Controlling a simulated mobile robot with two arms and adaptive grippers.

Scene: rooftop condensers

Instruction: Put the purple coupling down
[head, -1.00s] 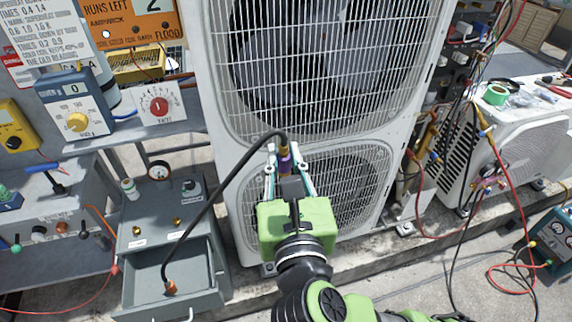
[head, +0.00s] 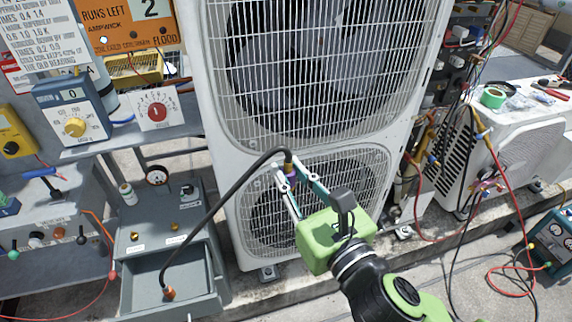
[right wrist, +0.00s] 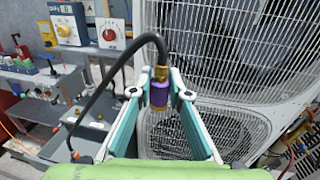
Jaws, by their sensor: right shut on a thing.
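The purple coupling (right wrist: 159,94) has a brass fitting and a black hose (head: 208,205) on its upper end. My right gripper (head: 288,177) is shut on the coupling and holds it in the air in front of the large condenser unit (head: 216,125). The coupling also shows in the head view (head: 290,170), small between the fingertips. In the right wrist view it stands roughly upright between the two fingertips. The hose arcs over to the left and down to an orange-brown end (head: 168,293) in the open drawer (head: 148,300). My left gripper is not in view.
A grey cabinet (head: 130,232) with brass fittings, a gauge and labels on top stands at the left, its drawer open. A bench with a meter box (head: 70,112) and a red dial (head: 157,111) is behind it. Red and black cables hang at the right by a smaller condenser (head: 535,150).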

